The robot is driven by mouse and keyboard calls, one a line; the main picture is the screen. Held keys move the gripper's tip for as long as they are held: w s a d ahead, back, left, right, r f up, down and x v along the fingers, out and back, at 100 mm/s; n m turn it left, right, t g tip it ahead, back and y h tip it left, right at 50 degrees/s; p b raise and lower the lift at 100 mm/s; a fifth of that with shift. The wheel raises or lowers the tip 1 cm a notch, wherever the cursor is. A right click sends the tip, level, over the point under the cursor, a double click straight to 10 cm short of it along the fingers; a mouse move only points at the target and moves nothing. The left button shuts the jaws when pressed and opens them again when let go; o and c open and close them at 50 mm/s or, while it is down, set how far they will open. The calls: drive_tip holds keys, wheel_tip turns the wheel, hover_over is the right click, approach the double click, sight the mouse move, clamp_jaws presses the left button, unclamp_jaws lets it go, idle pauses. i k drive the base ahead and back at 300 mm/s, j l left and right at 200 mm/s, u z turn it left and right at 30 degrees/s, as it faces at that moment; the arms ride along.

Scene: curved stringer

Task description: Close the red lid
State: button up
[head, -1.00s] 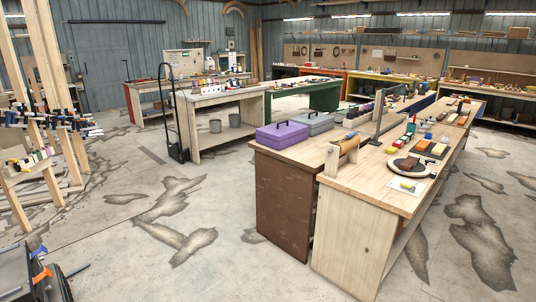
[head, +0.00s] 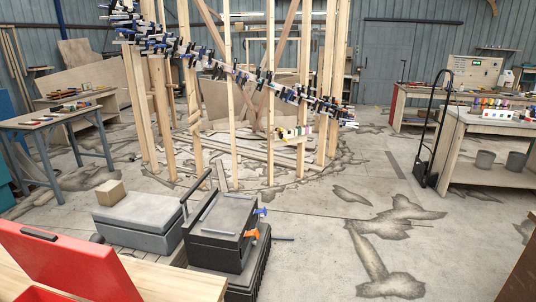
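A red lid (head: 72,258) stands raised at the lower left of the head view. It leans back from upright and has a dark handle on its outer face near the top edge. Below it, a small part of the red box (head: 22,294) shows at the bottom left corner, mostly cut off by the picture's edge. The lid and box are at a light wooden bench top (head: 150,277). My gripper is not in view.
A grey case (head: 140,222) with a small wooden block and a black toolbox (head: 222,228) with orange and blue clamps stand beyond the bench. Wooden posts with many clamps (head: 235,80) rise behind. Cracked concrete floor (head: 330,245) is open to the right.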

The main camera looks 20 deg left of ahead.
sight(92, 270)
drive_tip(key=i+u, duration=0.25)
drive_tip(key=u, duration=0.2)
drive_tip(key=i+u, duration=0.4)
drive_tip(key=i+l+u, duration=0.1)
drive_tip(key=u, duration=0.35)
drive_tip(key=i+l+u, duration=0.25)
drive_tip(key=u, duration=0.15)
drive_tip(key=i+l+u, duration=0.2)
drive_tip(key=u, duration=0.25)
drive_tip(key=i+l+u, duration=0.1)
drive_tip(key=l+u, duration=0.3)
drive_tip(key=i+l+u, duration=0.2)
drive_tip(key=u, duration=0.2)
drive_tip(key=i+l+u, duration=0.15)
drive_tip(key=l+u, duration=0.15)
drive_tip(key=u, duration=0.15)
drive_tip(key=i+l+u, duration=0.1)
drive_tip(key=l+u, duration=0.3)
drive_tip(key=i+l+u, duration=0.1)
drive_tip(key=l+u, duration=0.15)
drive_tip(key=u, duration=0.15)
drive_tip(key=l+z, duration=0.1)
drive_tip(key=z, duration=0.15)
drive_tip(key=i, duration=0.05)
